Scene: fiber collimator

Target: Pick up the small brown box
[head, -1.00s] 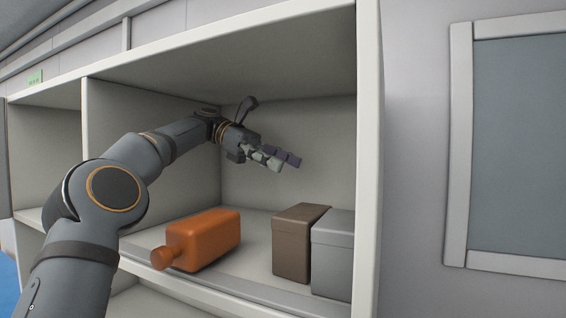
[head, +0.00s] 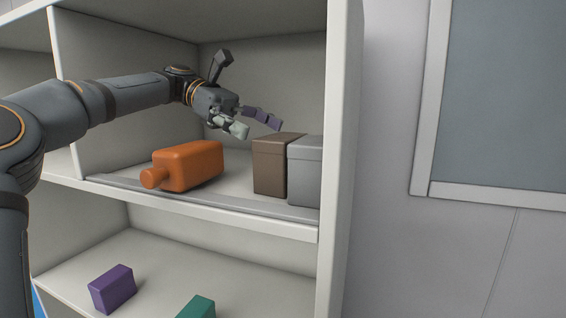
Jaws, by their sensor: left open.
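The small brown box (head: 270,167) stands upright on the upper shelf, close beside a grey box (head: 305,172) on its right. My left gripper (head: 253,125) reaches into the compartment from the left. Its fingers are open and empty, above and a little left of the brown box, pointing toward it. I cannot tell the exact gap between the fingertips and the box top. My right gripper is not in view.
An orange bottle (head: 190,166) lies on its side left of the brown box, under my left arm. The shelf's side wall (head: 340,150) stands right of the grey box. A purple block (head: 112,289) and a green block (head: 197,307) sit on the lower shelf.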

